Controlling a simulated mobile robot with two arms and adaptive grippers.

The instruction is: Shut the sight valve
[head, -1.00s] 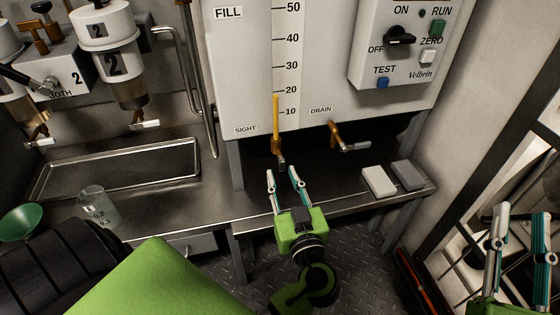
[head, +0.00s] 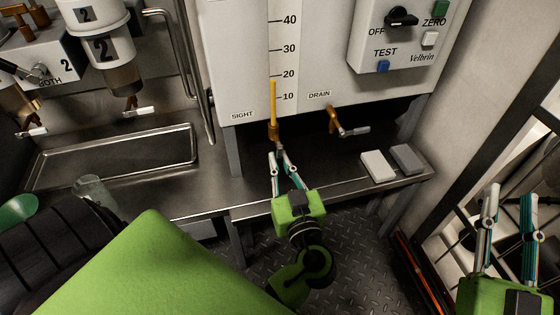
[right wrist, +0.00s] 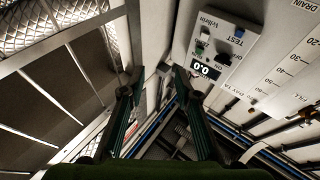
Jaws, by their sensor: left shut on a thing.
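The sight valve (head: 273,131) is a small brass valve under the SIGHT label, at the foot of the yellow sight column. Its short metal handle hangs down toward my left gripper (head: 278,154). That gripper reaches up from below, its fingertips shut on the handle and partly hiding it. My right gripper (head: 510,188) is at the far right, open and empty, away from the valve. In the right wrist view its two fingers (right wrist: 157,75) stand apart with nothing between them.
The drain valve (head: 334,121), with its lever pointing right, is close to the right. A white block (head: 378,166) and a grey block (head: 407,158) lie on the shelf. A metal tray (head: 110,158) and a clear beaker (head: 93,190) are at left. A dark frame stands near my right gripper.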

